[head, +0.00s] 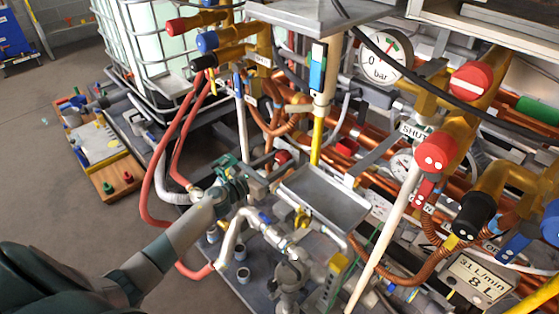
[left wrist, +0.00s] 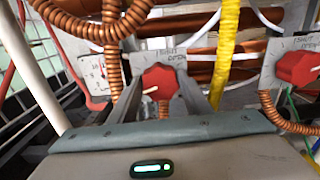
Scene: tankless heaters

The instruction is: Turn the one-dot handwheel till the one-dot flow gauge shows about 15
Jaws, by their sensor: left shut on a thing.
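In the left wrist view a red handwheel (left wrist: 160,80) with a white pointer sits on a grey plate with small SHUT/OPEN lettering. The fingers of my left gripper (left wrist: 170,92) stand on both sides of it, shut on it. In the head view my left gripper (head: 262,177) reaches in among the pipes, and a red knob (head: 283,157) shows just beyond it. I cannot make out any dot marks on the handwheel. Small round gauges (head: 401,165) sit low among the copper pipes; their dots and readings are too small to tell. My right gripper is not in view.
A second red handwheel (left wrist: 298,67) is to the right in the left wrist view. A yellow hose (left wrist: 228,50) and a coiled copper tube (left wrist: 112,60) pass close by. A grey tray (head: 325,195) and a large bar gauge (head: 386,56) are right of my gripper.

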